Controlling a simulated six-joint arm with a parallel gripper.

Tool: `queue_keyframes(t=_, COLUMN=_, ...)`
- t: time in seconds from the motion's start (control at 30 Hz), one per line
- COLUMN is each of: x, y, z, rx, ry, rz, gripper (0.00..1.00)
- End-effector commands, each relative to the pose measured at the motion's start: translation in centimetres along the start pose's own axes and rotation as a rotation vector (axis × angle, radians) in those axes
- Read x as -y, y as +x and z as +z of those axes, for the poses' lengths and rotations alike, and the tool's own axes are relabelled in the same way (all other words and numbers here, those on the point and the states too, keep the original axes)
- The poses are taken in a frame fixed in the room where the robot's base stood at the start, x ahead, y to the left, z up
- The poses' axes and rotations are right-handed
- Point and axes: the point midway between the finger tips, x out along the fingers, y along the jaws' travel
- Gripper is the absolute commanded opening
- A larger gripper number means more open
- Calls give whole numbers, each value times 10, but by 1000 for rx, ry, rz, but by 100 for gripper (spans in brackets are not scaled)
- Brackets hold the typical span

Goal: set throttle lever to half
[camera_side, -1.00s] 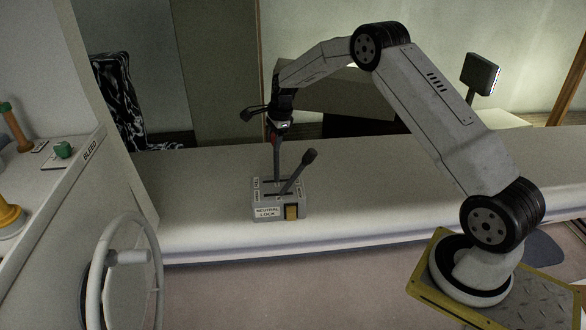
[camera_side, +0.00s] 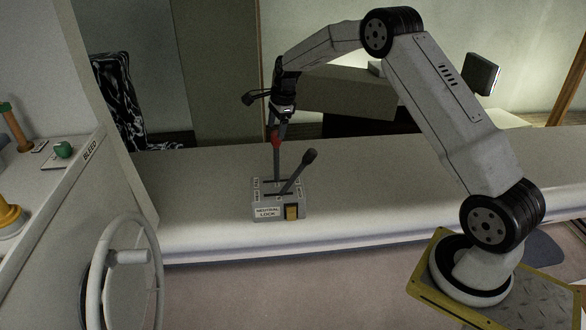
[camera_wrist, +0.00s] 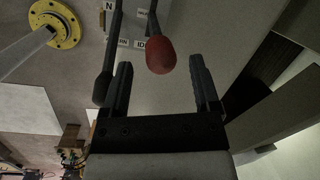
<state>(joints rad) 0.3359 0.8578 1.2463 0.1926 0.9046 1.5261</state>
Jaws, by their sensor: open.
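The throttle control box (camera_side: 278,198) sits on the light bench. It is grey, with a "NEUTRAL LOCK" label and a yellow square piece (camera_side: 292,212) on its front. A lever with a red knob (camera_side: 275,139) stands nearly upright from its far slot. A second lever with a black knob (camera_side: 310,156) leans right from the near slot. My gripper (camera_side: 278,128) is open, pointing down just above the red knob. In the wrist view the red knob (camera_wrist: 160,56) lies between my open fingers, with gaps visible on both sides. The black knob (camera_wrist: 103,90) is close beside the left finger.
A white handwheel (camera_side: 125,270) stands at lower left. A sloped panel with a "BLEED" label and a green knob (camera_side: 63,150) is at far left. The bench top (camera_side: 390,180) is clear right of the box.

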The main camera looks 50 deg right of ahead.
Motion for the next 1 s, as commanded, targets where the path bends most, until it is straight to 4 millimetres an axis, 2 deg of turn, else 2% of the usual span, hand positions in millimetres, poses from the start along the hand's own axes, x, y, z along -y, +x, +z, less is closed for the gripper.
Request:
queue_keyframes(t=0.1, x=0, y=-16, z=0, rx=0, ry=1, rz=-2, gripper=79)
queue_keyframes(t=0.3, x=0, y=-30, z=0, rx=0, ry=1, rz=-1, gripper=79)
queue_keyframes(t=0.77, x=-1, y=-32, z=1, rx=0, ry=-9, rz=0, gripper=79)
queue_keyframes(t=1.0, x=-19, y=-35, z=13, rx=-11, ry=-142, rz=-2, gripper=79)
